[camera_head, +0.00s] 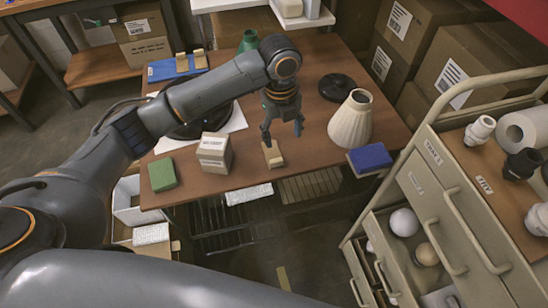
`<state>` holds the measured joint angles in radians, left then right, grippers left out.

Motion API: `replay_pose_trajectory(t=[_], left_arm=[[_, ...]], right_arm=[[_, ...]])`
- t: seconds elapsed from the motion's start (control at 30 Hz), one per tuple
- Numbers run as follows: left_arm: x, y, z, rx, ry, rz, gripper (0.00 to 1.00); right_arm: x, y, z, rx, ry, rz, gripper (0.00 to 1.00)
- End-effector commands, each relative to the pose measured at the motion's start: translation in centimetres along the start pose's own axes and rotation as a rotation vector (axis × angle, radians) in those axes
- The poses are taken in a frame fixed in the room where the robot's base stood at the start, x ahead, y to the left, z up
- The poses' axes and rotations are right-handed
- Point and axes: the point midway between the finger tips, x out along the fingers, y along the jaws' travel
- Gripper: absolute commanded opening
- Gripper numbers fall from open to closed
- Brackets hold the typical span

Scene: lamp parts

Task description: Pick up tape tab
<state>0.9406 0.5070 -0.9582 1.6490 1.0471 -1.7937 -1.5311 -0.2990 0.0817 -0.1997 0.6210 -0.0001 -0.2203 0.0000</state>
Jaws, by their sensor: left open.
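My left gripper (282,134) is open and points down over the brown table (310,165). Just below its fingers, near the table's front edge, lies a small tan block-like piece (272,155), which looks like the tape tab. The fingers appear above and around its far end; I cannot tell whether they touch it. Two similar tan pieces (190,62) stand on a blue mat at the back left. My right gripper is not in view.
A small cardboard box (214,152) and green block (162,174) are left of the tan piece. A cream lampshade (351,118), black disc (337,87) and blue block (370,158) are right. A drawer cart (440,190) stands at the right.

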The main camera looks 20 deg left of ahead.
Motion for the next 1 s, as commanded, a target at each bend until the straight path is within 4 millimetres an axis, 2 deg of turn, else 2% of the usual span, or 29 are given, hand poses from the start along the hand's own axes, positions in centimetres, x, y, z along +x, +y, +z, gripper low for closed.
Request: replay_pose_trajectory(t=[0.1, 0.23, 0.6, 0.87, 1.0], left_arm=[[-1.8, 0.5, 1.4, 0.081, -0.015, 0.036, 0.63], [-1.9, 0.8, 1.8, 0.116, -0.014, 0.055, 0.63], [4.7, 1.1, 1.9, 0.117, -0.013, 0.054, 0.63], [6.7, 1.3, 1.8, 0.118, -0.014, 0.053, 0.63], [8.7, 1.7, 1.6, 0.117, -0.012, 0.054, 0.63]], right_arm=[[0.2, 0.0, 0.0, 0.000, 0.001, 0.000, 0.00], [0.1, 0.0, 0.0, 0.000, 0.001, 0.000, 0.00], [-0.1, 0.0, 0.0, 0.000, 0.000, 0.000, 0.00], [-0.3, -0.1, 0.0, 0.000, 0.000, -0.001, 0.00], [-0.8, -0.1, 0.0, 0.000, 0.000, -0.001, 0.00]])
